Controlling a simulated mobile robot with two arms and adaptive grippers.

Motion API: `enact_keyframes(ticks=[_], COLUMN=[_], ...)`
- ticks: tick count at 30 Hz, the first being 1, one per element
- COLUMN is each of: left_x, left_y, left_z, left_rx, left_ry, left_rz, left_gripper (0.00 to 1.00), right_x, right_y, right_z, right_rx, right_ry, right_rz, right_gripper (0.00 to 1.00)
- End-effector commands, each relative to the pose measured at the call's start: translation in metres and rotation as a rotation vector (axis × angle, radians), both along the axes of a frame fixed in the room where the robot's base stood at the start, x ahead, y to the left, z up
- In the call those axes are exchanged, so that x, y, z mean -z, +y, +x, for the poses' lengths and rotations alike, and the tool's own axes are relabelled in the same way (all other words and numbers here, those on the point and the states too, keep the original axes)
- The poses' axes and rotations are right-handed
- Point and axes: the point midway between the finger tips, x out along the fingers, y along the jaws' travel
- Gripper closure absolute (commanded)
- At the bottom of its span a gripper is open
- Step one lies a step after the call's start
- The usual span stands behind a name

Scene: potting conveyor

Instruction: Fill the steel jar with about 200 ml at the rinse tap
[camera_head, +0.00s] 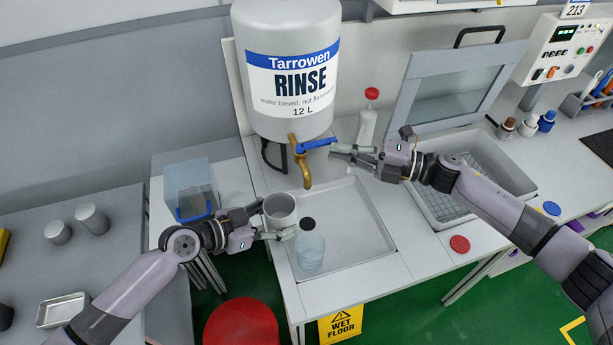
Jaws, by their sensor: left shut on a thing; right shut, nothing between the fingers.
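The steel jar (279,213) is a grey, open-topped cylinder at the left edge of the drip tray. My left gripper (284,234) is shut on it. Its inside is too small to read for any liquid. The brass rinse tap (300,165) with a blue lever (317,144) comes out of the white Tarrowen RINSE tank (290,75). In the picture the jar is below and left of the spout's mouth. No stream shows at the spout. My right gripper (336,153) is shut and empty, its fingertips close to the lever's right end; I cannot tell whether they touch.
A red-capped bottle (367,122) stands behind my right gripper. A basin (448,212) lies to the right. A clear blue-edged bin (190,190) stands left.

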Motion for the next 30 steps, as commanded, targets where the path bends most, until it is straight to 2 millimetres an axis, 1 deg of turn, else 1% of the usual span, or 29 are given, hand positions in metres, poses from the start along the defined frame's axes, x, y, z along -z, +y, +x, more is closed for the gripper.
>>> enact_keyframes(ticks=[3, 16, 20, 23, 25, 26, 27, 30], left_x=[-0.001, -0.001, -0.001, -0.001, -0.001, -0.001, -0.001, -0.001], left_y=[0.000, 0.000, 0.000, 0.000, 0.000, 0.000, 0.000, 0.000], left_z=[0.001, 0.001, 0.001, 0.001, 0.001, 0.001, 0.001, 0.001], left_rx=[-0.001, -0.001, -0.001, -0.001, -0.001, -0.001, -0.001, -0.001], left_ry=[-0.003, -0.003, -0.003, -0.003, -0.003, -0.003, -0.003, -0.003], left_rz=[-0.002, -0.002, -0.002, -0.002, -0.002, -0.002, -0.002, -0.002], left_gripper=[0.75, 0.75, 0.75, 0.75, 0.75, 0.75, 0.75, 0.75], right_x=[-0.001, -0.002, 0.000, 0.000, 0.001, 0.001, 0.000, 0.000], right_y=[-0.001, -0.002, -0.005, -0.010, -0.014, -0.018, -0.031, -0.055], right_z=[0.003, 0.002, -0.008, -0.023, -0.038, -0.041, -0.036, -0.034], right_rx=[0.005, 0.008, 0.005, 0.004, 0.002, 0.003, 0.009, 0.007], right_ry=[-0.001, -0.002, 0.000, 0.001, 0.002, 0.002, 0.000, 0.001], right_rz=[0.001, 0.000, 0.000, -0.001, -0.001, -0.003, -0.003, -0.002], right_gripper=[1.00, 1.00, 1.00, 1.00, 1.00, 1.00, 1.00, 1.00])
